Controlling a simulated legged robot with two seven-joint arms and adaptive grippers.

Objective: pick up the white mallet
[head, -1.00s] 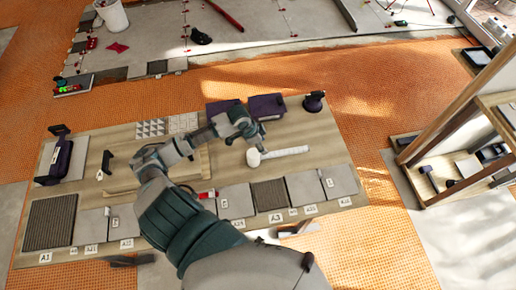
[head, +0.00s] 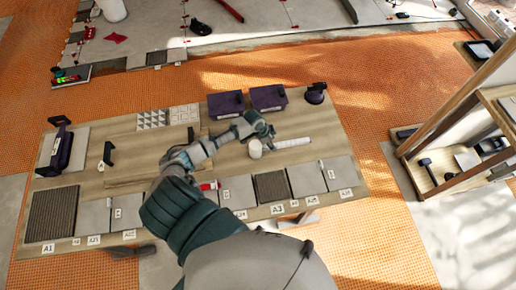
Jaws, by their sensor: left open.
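The white mallet (head: 292,142) lies on the workbench right of centre. Its round head is at the left end and its pale handle points right. My left gripper (head: 268,134) is open and empty at the mallet, just behind the place where head and handle meet. I cannot tell whether its fingers touch the mallet. My right gripper is not in view.
The wooden workbench (head: 215,168) carries a row of labelled tiles at its front. Two purple boxes (head: 268,97) and a dark purple tool (head: 316,93) stand behind the mallet. A wooden shelf (head: 450,125) stands at right.

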